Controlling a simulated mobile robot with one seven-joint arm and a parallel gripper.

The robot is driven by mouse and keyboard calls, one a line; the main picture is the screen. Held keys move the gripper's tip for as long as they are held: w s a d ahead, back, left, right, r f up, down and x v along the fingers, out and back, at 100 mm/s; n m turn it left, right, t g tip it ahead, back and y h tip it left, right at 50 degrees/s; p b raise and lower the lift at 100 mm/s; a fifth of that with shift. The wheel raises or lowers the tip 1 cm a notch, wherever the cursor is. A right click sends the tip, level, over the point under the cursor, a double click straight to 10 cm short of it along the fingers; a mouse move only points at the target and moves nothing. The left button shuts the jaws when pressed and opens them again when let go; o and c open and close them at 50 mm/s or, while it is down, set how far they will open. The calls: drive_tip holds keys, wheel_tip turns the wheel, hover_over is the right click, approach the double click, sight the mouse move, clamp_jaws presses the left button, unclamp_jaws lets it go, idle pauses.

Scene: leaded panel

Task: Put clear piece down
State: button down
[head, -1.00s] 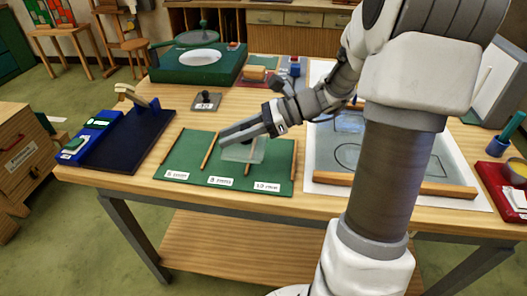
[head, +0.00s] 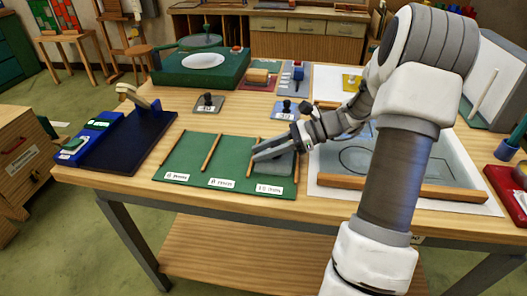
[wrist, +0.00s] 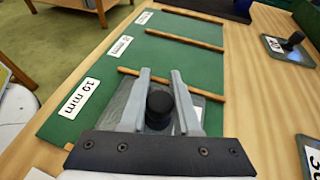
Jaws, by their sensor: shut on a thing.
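My gripper (head: 256,156) is shut on the black knob (wrist: 159,105) of the clear piece. The clear piece (wrist: 195,103) is a thin see-through plate at the fingers in the wrist view.
Two labelled plates with black knobs, one left (head: 208,103) and one right (head: 286,110), stand behind the mat. A drawing board with a wooden ledge (head: 395,187) lies to the right. A dark blue tray (head: 125,140) lies to the left. The mat's other two bays are empty.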

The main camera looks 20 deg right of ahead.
drive_tip(key=c, duration=0.6)
unclamp_jaws()
drive_tip(key=shift+f, duration=0.1)
drive_tip(key=shift+c, duration=0.2)
drive_tip(key=shift+s+d+r, duration=0.1)
drive_tip(key=shift+d+r, duration=0.2)
drive_tip(key=shift+r, duration=0.05)
drive_tip(key=p+v, duration=0.2)
drive_tip(key=v, duration=0.9)
drive_tip(key=shift+s+d, duration=0.1)
drive_tip(key=shift+d, duration=0.05)
